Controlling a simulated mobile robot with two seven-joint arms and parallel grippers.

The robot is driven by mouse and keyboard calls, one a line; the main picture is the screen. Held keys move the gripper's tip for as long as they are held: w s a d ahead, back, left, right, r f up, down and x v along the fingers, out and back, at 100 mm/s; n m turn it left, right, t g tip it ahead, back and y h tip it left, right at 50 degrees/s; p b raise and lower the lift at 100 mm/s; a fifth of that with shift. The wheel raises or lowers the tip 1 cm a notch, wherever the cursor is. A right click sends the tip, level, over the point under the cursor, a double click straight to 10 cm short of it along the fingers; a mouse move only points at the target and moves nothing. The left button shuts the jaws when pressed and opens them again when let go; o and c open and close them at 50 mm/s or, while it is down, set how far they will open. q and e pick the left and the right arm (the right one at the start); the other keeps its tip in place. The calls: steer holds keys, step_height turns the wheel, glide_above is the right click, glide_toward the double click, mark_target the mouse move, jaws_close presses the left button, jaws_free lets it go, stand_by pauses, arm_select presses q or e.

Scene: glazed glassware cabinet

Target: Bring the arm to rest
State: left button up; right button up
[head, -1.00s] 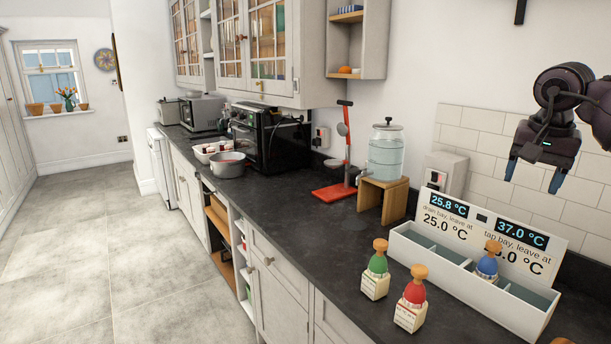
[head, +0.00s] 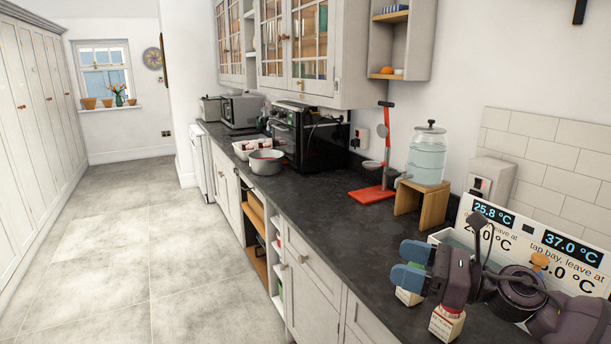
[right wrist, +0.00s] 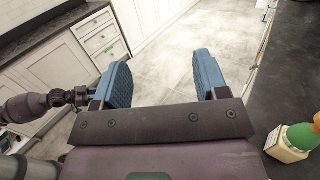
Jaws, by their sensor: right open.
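My right gripper (head: 408,265) is open and empty. In the head view it is low at the right, its blue fingers pointing left, in front of the divided white tray (head: 440,236). The right wrist view shows its two blue fingers (right wrist: 163,75) spread, with bare floor beyond them. The arm hides most of two small bottles, whose pale bases (head: 408,297) and (head: 447,324) show beneath it. A green-topped bottle (right wrist: 290,144) stands right of the gripper in the wrist view. My left gripper is not in view.
The dark counter (head: 330,218) runs along the wall. On it are a water dispenser (head: 427,157) on a wooden stand (head: 432,204), a red stand (head: 377,193), a pot (head: 266,163) and a black oven (head: 300,140). The floor (head: 180,250) is clear.

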steer(key=s+d+f+m+t+h, duration=0.2)
steer(key=d+f+m+t+h, duration=0.3)
steer(key=m, duration=0.6)
steer(key=s+d+f+m+t+h, duration=0.1)
steer(key=s+f+m+h, duration=0.15)
steer(key=m+h, duration=0.65)
steer(key=s+d+f+m+t+h, duration=0.25)
steer(key=d+f+m, duration=0.2)
steer(key=m, duration=0.95)
steer(key=s+f+m+g+h, duration=0.1)
steer(key=s+f+m+g, duration=0.6)
steer(key=s, duration=0.4)
steer(key=s+f+m+g, duration=0.6)
steer(key=s+f+m, duration=0.1)
steer(key=s, duration=0.4)
steer(key=w+f+t+b, duration=0.3)
steer(key=f+b, duration=0.2)
steer(key=f, duration=0.5)
steer(key=w+f+t+b, duration=0.3)
steer(key=f+t+b, duration=0.1)
steer(key=f, duration=0.7)
steer(key=shift+w+a+f+y+b, duration=0.15)
steer(key=shift+w+a+y+b, duration=0.1)
steer(key=shift+w+y+b, duration=0.2)
